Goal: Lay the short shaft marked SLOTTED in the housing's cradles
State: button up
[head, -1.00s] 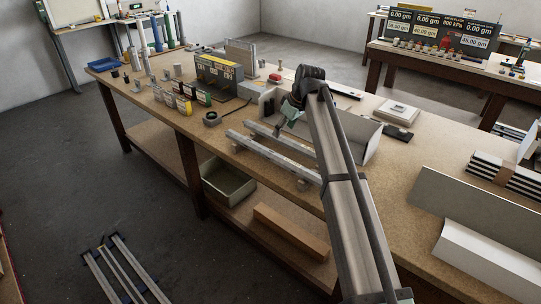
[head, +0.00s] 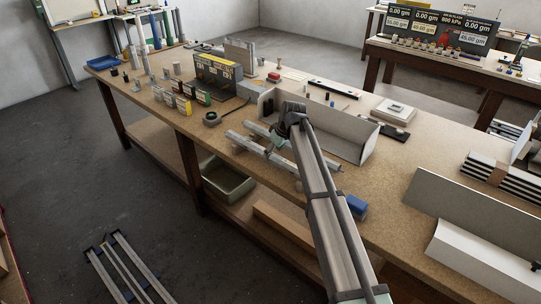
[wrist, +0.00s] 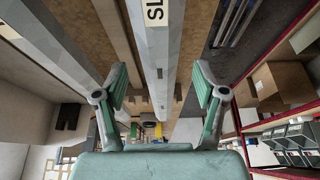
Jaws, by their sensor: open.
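A long pale shaft (wrist: 155,40) with a white label reading "SL", the rest cut off, runs between my gripper's fingers in the wrist view. My gripper (wrist: 158,78) is open, with one finger on each side of the shaft and visible gaps between. A second pale bar (wrist: 45,35) lies to the left. In the head view two bars lie parallel near the bench's front edge, the front one (head: 241,143) and the rear one (head: 322,162). My gripper (head: 274,153) is over them, its fingertips mostly hidden. The grey open housing (head: 345,142) stands behind; its cradles cannot be made out.
A blue block (head: 356,206) sits right of my arm at the bench edge. Light sheet profiles (head: 455,203) lie right. A green bin (head: 228,182) is on the shelf below.

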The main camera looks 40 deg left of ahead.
jog(key=shift+x, duration=1.25)
grip_shut()
jog(key=shift+r, duration=0.2)
